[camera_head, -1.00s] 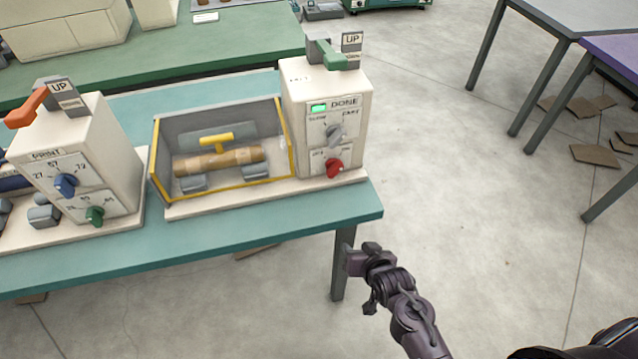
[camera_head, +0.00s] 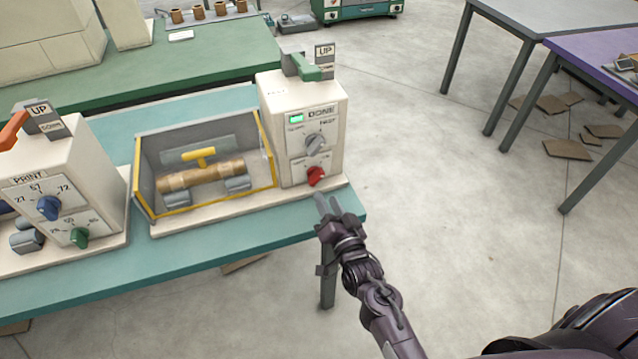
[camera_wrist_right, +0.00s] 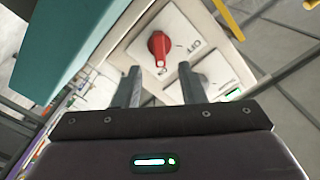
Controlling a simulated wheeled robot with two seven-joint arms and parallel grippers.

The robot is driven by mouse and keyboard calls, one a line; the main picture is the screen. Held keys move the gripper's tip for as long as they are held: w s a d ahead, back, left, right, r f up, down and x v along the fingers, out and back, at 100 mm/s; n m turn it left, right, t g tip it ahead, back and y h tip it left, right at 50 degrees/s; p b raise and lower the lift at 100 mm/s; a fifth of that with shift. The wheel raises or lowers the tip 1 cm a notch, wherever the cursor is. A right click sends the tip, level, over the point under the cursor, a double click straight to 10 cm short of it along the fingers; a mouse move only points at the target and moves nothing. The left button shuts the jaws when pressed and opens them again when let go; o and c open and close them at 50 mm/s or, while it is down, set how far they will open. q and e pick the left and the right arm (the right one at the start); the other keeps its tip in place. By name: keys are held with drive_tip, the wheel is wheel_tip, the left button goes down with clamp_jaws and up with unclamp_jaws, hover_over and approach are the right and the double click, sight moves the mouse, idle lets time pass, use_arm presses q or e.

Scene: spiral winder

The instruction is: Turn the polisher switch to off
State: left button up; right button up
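The polisher (camera_head: 300,125) is a cream box on the teal table, with a green light and a "DONE" label on its front. Its red switch (camera_head: 316,175) is the lower knob, below a grey knob (camera_head: 316,143). In the right wrist view the red switch (camera_wrist_right: 160,46) is ahead of the fingers, and an "OFF" mark shows to its right. My right gripper (camera_head: 328,203) is in front of and below the red switch, apart from it. Its two fingers (camera_wrist_right: 160,88) are spread with nothing between them. My left gripper is not in view.
A clear-fronted tray (camera_head: 207,165) with yellow edges holds a brown roll left of the polisher. A cream "PRINT" box (camera_head: 65,180) with blue and green knobs stands further left. The teal table's right edge (camera_head: 355,212) is close to my right gripper.

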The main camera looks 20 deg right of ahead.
sight(318, 181)
drive_tip(key=w, duration=0.6)
drive_tip(key=shift+w+a+p, duration=0.1)
drive_tip(key=shift+w+p, duration=0.15)
drive_tip(key=shift+p, duration=0.1)
clamp_jaws()
